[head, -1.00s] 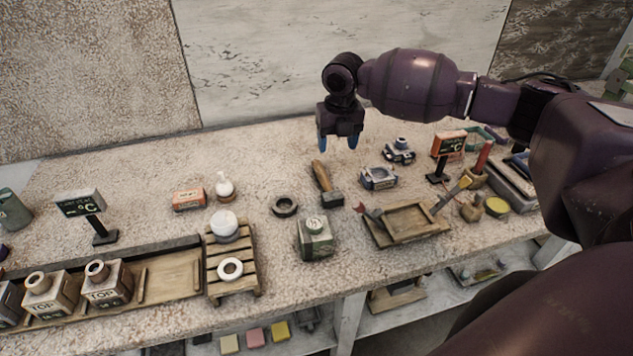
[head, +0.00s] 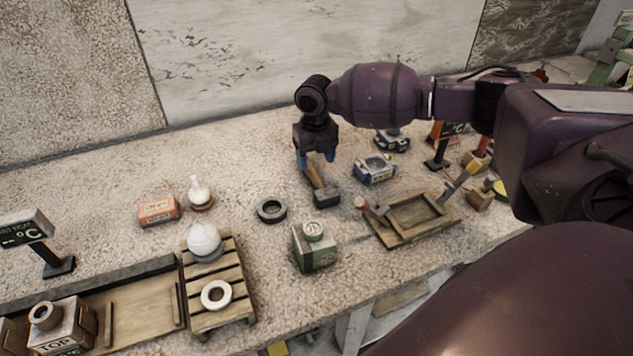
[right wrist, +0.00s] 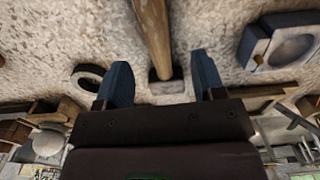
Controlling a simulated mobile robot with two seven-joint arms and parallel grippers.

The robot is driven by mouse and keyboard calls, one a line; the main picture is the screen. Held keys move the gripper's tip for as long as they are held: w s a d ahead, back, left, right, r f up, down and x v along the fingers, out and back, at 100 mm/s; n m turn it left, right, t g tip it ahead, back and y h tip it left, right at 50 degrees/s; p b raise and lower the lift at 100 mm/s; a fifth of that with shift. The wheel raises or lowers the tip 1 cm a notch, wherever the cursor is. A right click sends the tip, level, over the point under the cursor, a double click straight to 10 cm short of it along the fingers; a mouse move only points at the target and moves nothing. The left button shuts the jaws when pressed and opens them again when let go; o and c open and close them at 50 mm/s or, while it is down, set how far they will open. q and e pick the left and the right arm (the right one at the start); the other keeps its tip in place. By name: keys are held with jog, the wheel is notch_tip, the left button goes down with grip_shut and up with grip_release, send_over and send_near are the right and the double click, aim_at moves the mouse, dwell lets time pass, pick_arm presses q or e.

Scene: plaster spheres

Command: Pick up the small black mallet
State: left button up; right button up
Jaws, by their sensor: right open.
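The small black mallet lies on the stone-topped table, with a black head (head: 326,197) and a wooden handle (head: 314,176) pointing away toward the back. In the right wrist view, its handle (right wrist: 153,38) runs down between my fingers to the dark head (right wrist: 166,86). My right gripper (head: 316,158) is open above the far end of the handle, pointing down. Its blue fingertips (right wrist: 160,80) show on either side of the mallet in the wrist view, with no visible contact. The gripper hides part of the handle in the head view. My left gripper is not in view.
A green square bottle (head: 315,252) stands in front of the mallet. A black ring (head: 271,210) lies to its left. A blue-grey box (head: 375,169) and a wooden tray (head: 388,238) are to the right. A slatted wooden stand (head: 240,300) holds a white sphere (head: 203,240).

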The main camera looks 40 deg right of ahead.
aim_at(314, 172)
jog(key=shift+f, duration=0.5)
notch_tip(314, 172, down, 4)
jog(key=shift+a+f, duration=0.1)
jog(key=shift+a, duration=0.05)
jog(key=shift+c, duration=0.4)
jog(key=c, duration=1)
notch_tip(314, 172, up, 20)
jog(key=p, duration=0.1)
jog(key=shift+p, duration=0.35)
